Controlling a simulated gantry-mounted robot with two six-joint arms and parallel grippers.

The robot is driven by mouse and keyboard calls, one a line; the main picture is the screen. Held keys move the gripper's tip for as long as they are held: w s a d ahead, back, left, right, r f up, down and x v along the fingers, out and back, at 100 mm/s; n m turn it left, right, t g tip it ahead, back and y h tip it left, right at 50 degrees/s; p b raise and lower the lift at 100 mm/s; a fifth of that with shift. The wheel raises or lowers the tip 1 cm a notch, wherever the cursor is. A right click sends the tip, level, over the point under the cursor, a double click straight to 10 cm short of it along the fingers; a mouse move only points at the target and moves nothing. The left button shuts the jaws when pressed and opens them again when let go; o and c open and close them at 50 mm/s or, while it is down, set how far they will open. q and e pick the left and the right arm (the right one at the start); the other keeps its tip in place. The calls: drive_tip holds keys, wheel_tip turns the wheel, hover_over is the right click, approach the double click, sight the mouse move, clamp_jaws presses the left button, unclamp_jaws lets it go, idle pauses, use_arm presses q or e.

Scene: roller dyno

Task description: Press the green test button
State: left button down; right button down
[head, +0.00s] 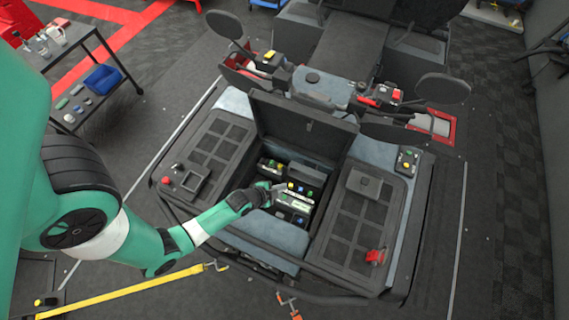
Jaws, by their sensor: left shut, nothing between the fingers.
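My left gripper (281,187) is shut and empty. It reaches in from the left over the open compartment in the middle of the machine. Its tip is by a small control row inside, near a yellow button (290,186) and a blue button (300,189). A small greenish spot (310,193) shows at the right of this row; I cannot tell for sure that it is the green test button. Whether the fingertips touch anything cannot be told. The gripper and wrist hide part of the compartment's left side. My right gripper is not in view.
A raised dark lid (303,124) stands behind the compartment. Dark deck panels flank it, with a red knob (375,257) on the right one. A control box (407,160) sits at the right. A cart (97,99) with a blue bin stands upper left. A yellow bar (125,290) crosses the lower left.

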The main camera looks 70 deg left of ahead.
use_arm(q)
drive_tip(key=b, duration=0.8)
hover_over(282, 199)
drive_tip(key=shift+f, duration=4.35)
drive_tip(key=shift+f+b, duration=0.3)
drive_tip(key=shift+f, duration=0.1)
drive_tip(key=shift+f+b, duration=0.45)
drive_tip(key=shift+f, duration=0.05)
drive_tip(key=shift+r, duration=0.15)
drive_tip(key=shift+r+p, duration=0.8)
drive_tip(key=shift+p, duration=0.1)
wheel_tip(282, 199, up, 5)
drive_tip(key=p, duration=0.4)
drive_tip(key=shift+p, duration=0.4)
